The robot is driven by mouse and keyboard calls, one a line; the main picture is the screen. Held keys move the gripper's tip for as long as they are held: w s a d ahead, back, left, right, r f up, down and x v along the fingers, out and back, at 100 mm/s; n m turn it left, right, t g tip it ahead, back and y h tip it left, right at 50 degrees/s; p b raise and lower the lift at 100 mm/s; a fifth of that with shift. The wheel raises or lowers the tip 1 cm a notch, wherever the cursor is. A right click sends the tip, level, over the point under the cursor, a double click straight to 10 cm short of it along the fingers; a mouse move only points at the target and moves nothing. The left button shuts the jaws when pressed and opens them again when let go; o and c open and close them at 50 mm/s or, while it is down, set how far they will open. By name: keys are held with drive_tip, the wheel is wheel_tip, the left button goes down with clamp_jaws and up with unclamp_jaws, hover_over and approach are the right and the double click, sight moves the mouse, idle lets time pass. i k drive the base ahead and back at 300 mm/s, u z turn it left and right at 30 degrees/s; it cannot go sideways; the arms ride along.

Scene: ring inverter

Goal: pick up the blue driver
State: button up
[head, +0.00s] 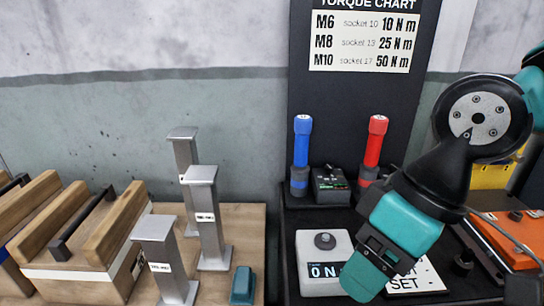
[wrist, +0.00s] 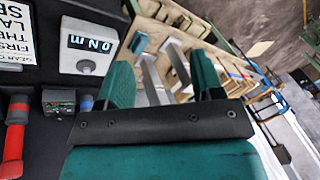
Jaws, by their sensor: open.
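The blue driver (head: 302,140) stands upright at the left of the black bench in the head view, its lower part in a dark holder. In the wrist view only a small blue piece, likely the driver (wrist: 86,103), shows at the edge of my gripper; the rest is hidden. My gripper (head: 362,278) is in front of and to the right of the driver, pointing down and left, apart from it. In the wrist view my gripper (wrist: 163,78) has its two teal fingers spread with nothing held between them.
A red driver (head: 375,142) stands to the right of the blue one, with a small black device (head: 330,185) between them. A white torque display (head: 312,247) sits in front. Grey metal posts (head: 206,220) and wooden blocks (head: 85,245) stand at the left.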

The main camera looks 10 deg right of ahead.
sight(303, 124)
drive_tip(key=u, duration=2.35)
drive_tip(key=k, duration=0.9)
drive_tip(key=z, duration=1.85)
drive_tip(key=i, duration=0.5)
